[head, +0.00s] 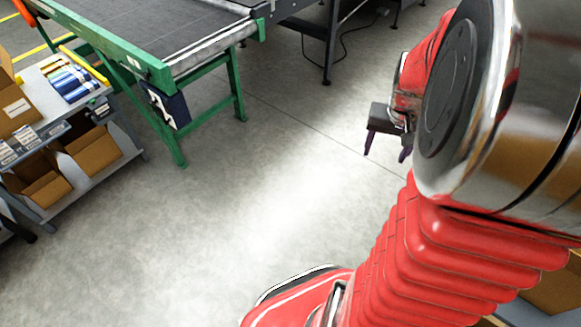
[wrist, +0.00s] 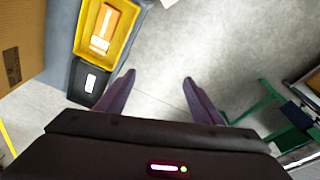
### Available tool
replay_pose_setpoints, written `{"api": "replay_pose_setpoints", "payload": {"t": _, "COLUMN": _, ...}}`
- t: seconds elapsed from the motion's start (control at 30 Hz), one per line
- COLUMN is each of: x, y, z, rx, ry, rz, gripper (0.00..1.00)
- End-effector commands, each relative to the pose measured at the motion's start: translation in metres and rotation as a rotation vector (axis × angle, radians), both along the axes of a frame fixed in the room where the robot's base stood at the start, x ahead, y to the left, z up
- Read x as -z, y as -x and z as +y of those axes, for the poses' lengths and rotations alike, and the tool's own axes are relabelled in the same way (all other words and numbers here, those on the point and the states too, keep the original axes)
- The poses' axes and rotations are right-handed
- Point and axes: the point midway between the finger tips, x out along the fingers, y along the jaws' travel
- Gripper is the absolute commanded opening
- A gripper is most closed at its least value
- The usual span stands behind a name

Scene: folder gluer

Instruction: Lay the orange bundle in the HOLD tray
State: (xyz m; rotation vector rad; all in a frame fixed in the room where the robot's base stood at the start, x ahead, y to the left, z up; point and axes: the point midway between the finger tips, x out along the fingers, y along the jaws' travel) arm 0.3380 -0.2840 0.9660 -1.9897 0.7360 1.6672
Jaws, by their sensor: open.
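An orange block with white bands, which looks like the orange bundle (wrist: 103,20), lies inside a yellow tray (wrist: 124,44) at the top left of the wrist view. A dark piece with a white label (wrist: 90,82) sits at the tray's near end; its text is too small to read, and I cannot tell which tray is HOLD. My gripper (wrist: 158,79) is open, with nothing between its purple fingers. Its left fingertip shows just right of the dark piece and tray. In the head view my gripper (head: 387,153) hangs over the floor, partly hidden by my arm.
A cardboard box (wrist: 20,45) stands left of the tray in the wrist view. In the head view a green-framed conveyor (head: 150,72) and a grey cart (head: 62,130) with boxes stand at the left. Bare floor (head: 250,185) lies between them and my arm.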

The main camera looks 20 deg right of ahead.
Motion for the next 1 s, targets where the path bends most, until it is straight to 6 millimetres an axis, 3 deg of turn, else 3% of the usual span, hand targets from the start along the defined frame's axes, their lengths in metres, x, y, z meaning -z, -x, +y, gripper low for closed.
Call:
{"api": "replay_pose_setpoints", "payload": {"t": 0.03, "x": -0.011, "y": -0.006, "z": 0.018, "rx": -0.041, "ry": 0.013, "rz": -0.015, "gripper": 0.61}}
{"api": "replay_pose_setpoints", "payload": {"t": 0.2, "x": -0.04, "y": -0.017, "z": 0.071, "rx": -0.158, "ry": 0.043, "rz": -0.058, "gripper": 0.61}}
{"api": "replay_pose_setpoints", "payload": {"t": 0.43, "x": -0.073, "y": -0.017, "z": 0.141, "rx": -0.316, "ry": 0.074, "rz": -0.123, "gripper": 0.61}}
{"api": "replay_pose_setpoints", "payload": {"t": 0.8, "x": -0.108, "y": 0.013, "z": 0.24, "rx": -0.566, "ry": 0.104, "rz": -0.238, "gripper": 0.61}}
{"api": "replay_pose_setpoints", "payload": {"t": 1.0, "x": -0.117, "y": 0.033, "z": 0.276, "rx": -0.673, "ry": 0.107, "rz": -0.29, "gripper": 0.61}}
